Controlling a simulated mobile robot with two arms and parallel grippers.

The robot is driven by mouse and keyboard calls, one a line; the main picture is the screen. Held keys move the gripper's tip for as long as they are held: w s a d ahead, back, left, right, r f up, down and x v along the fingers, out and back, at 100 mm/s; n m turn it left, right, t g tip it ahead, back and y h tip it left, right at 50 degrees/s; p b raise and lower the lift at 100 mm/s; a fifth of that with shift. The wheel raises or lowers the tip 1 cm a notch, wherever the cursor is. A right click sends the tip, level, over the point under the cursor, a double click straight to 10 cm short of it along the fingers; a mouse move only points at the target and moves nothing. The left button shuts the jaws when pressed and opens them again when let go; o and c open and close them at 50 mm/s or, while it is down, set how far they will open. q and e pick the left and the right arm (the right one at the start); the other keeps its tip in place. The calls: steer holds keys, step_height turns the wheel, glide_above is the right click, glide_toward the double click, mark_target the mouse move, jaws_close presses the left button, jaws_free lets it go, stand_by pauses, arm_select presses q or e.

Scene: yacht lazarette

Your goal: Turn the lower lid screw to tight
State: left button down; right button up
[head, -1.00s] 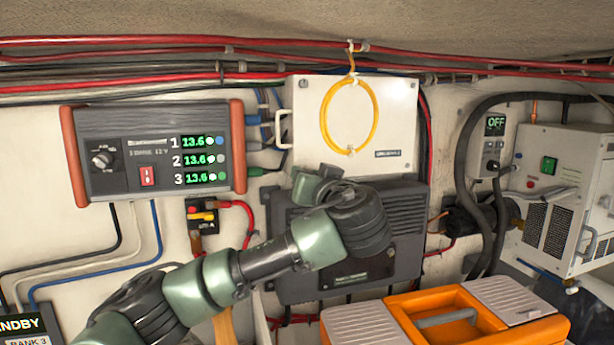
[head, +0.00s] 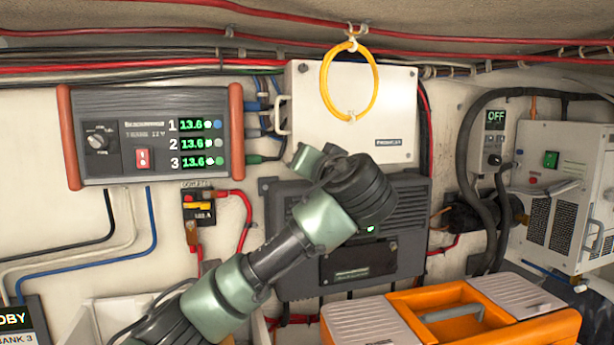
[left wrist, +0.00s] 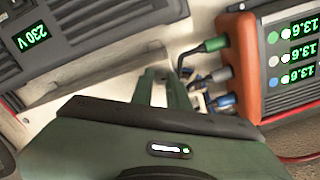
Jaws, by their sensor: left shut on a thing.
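The white lidded box (head: 396,105) is mounted on the wall in the head view. A small dark screw (head: 304,69) shows at its lid's upper left corner. My left gripper (head: 306,158) is at the lid's lower left corner, its fingers largely hidden by my own wrist. In the left wrist view its two fingers (left wrist: 165,84) reach the pale box face and are shut on the lower lid screw, which they hide. I cannot see how far the screw is turned. My right gripper is not in view.
A yellow cable loop (head: 325,88) hangs in front of the lid. A grey charger (head: 405,225) is below, the battery monitor (head: 150,134) left, an orange toolbox (head: 540,333) lower right.

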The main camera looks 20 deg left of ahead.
arm_select(q)
steer(key=shift+m+b, duration=0.75)
steer(key=shift+m, duration=6.75)
steer(key=c, duration=1.4)
jaws_free()
steer(key=shift+f, duration=0.1)
steer(key=shift+o, duration=0.2)
